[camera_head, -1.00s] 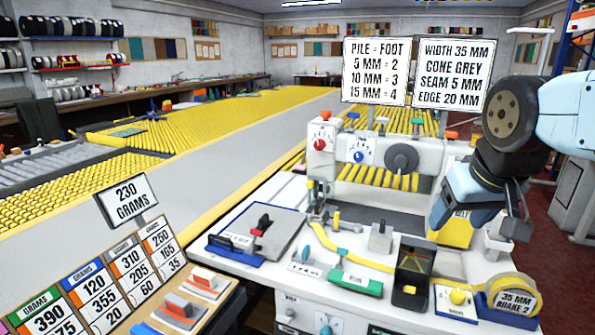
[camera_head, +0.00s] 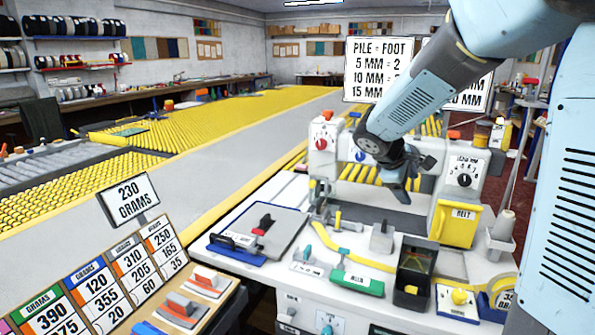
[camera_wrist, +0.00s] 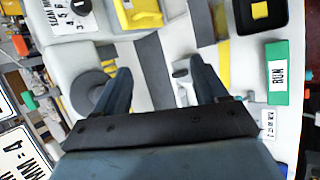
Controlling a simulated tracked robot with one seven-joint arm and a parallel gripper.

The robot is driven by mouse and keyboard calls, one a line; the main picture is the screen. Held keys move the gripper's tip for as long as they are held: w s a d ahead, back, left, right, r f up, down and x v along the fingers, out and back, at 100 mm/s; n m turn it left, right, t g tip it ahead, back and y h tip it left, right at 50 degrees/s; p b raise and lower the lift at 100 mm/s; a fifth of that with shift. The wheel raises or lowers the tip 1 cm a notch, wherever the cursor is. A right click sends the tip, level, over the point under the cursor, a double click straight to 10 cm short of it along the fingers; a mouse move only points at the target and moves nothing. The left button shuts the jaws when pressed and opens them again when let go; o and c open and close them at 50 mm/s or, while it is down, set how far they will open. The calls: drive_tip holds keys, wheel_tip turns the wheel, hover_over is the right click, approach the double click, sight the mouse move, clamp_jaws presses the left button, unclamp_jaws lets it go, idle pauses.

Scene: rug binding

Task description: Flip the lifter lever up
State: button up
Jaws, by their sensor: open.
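The white binding machine (camera_head: 322,165) stands on the white worktop, with a red dial and a blue dial on its front. My gripper (camera_head: 408,190) is in front of the machine's middle, pointing down, and hides part of it. In the wrist view my gripper (camera_wrist: 160,72) is open, its two dark blue fingers apart with nothing held. A small pale upright part (camera_wrist: 182,88) shows below, beside the right finger. I cannot tell whether it is the lifter lever, and no lever is clearly marked as the lifter.
The yellow belt cover (camera_head: 460,222) is right of my gripper. A round dark knob (camera_wrist: 88,92) shows near the left finger.

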drive_tip(key=w+a+f+n+t+h, duration=0.25)
drive_tip(key=w+a+n, duration=0.25)
drive_tip(key=w+a, duration=0.3)
drive_tip(key=n+t+y, duration=0.3)
drive_tip(key=n+t, duration=0.7)
drive_tip(key=n, duration=0.6)
approach(299, 167)
drive_tip(key=x, duration=0.8)
drive_tip(key=shift+w+d+f, duration=0.1)
drive_tip(key=shift+w+d, duration=0.1)
drive_tip(key=shift+d, duration=0.05)
drive_tip(key=shift+c, duration=0.3)
drive_tip(key=shift+a, duration=0.1)
clamp_jaws()
